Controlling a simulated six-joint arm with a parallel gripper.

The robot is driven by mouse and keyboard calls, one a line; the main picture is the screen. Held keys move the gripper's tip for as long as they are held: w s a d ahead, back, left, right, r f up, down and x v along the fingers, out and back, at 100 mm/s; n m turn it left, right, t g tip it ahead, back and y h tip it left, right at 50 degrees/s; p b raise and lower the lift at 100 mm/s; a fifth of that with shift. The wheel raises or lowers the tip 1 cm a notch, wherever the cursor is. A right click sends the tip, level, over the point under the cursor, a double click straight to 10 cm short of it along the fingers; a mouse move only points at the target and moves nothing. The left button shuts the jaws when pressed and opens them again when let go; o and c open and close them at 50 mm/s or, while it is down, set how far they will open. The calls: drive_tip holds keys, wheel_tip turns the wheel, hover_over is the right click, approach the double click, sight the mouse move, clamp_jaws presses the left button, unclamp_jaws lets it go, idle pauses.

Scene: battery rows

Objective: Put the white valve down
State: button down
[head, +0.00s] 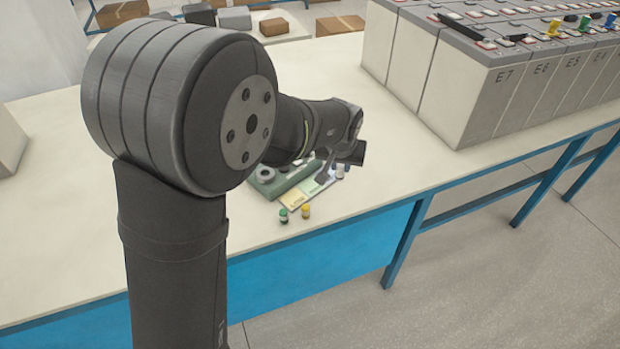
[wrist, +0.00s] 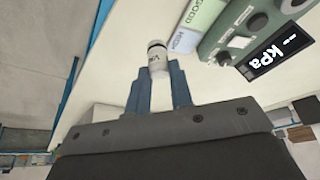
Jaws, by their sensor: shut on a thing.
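In the head view my gripper (head: 329,171) is at the far end of the strip (head: 296,199), partly hidden by my wrist. I cannot tell whether the valve touches the table.
A green gauge box (head: 285,181) sits beside the strip; its kPa display (wrist: 280,50) shows dashes. A green-topped valve (head: 283,215) and a yellow-topped valve (head: 306,211) stand near the table's front edge. Large battery blocks (head: 470,90) fill the right. Bare table lies between.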

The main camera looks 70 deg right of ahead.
drive_tip(key=shift+w+d+f, duration=0.6)
drive_tip(key=shift+w+f, duration=1.05)
drive_tip(key=shift+f, duration=0.05)
drive_tip(key=shift+w+d+f, duration=0.65)
drive_tip(key=shift+w+f, duration=0.95)
drive_tip(key=shift+f, duration=0.15)
drive_tip(key=shift+w+d+f, duration=0.6)
drive_tip(key=shift+w+f, duration=1.05)
drive_tip(key=shift+f, duration=0.05)
drive_tip(key=shift+f, duration=0.1)
drive_tip(key=c, duration=1.7)
unclamp_jaws()
drive_tip(key=shift+o, duration=0.7)
